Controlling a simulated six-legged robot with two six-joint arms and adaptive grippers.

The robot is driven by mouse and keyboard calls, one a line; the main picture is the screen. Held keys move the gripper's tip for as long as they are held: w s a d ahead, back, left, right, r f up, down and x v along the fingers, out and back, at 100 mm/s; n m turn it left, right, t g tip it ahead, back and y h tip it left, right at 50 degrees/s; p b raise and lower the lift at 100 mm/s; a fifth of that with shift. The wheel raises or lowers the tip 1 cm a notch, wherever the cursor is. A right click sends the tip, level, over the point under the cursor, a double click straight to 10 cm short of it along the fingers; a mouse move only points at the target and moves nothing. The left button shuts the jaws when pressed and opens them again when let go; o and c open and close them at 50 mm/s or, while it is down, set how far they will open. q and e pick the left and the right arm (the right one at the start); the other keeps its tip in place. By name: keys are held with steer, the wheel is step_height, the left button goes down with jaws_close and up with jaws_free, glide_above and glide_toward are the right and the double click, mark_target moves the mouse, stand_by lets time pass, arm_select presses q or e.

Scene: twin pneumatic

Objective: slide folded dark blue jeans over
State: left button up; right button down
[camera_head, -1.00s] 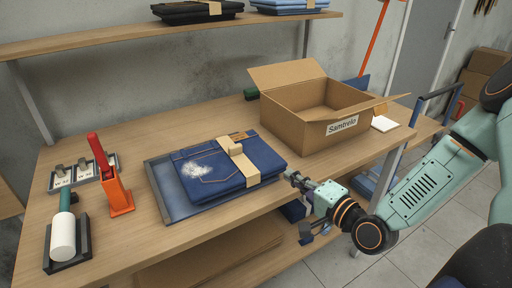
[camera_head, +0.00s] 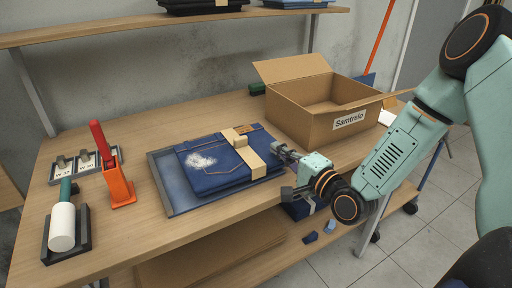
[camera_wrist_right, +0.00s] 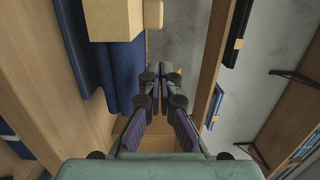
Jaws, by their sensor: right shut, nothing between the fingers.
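The folded dark blue jeans (camera_head: 210,178) lie in a shallow blue-grey tray (camera_head: 166,186) on the wooden table. A tan paper band (camera_head: 257,166) wraps their right part, and a whitish patch marks the left part. My right gripper (camera_head: 278,150) is shut and empty, just beyond the right edge of the jeans, beside the band. In the right wrist view its fingers (camera_wrist_right: 158,98) are together, with blue cloth (camera_wrist_right: 105,70) to their left. I cannot tell whether they touch the jeans. My left gripper is not in view.
An open cardboard box (camera_head: 300,122) labelled Samtrelo stands behind and right of the gripper. An orange-and-red tool (camera_head: 120,190), a small tray with weights (camera_head: 84,164) and a white roller (camera_head: 62,226) stand at left. A shelf (camera_head: 120,32) with folded clothes runs above.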

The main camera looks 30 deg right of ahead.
mark_target(256, 152)
steer(key=w, duration=0.1)
steer(key=w+a, duration=0.1)
steer(key=w, duration=0.1)
steer(key=w+a+b, duration=0.1)
steer(key=shift+w+a+f, duration=0.15)
steer(key=shift+w+a, duration=0.45)
steer(key=shift+a, duration=0.2)
steer(key=shift+w+a+b, duration=0.2)
steer(key=shift+w+b, duration=0.05)
steer(key=shift+b, duration=0.05)
steer(key=shift+s, duration=0.1)
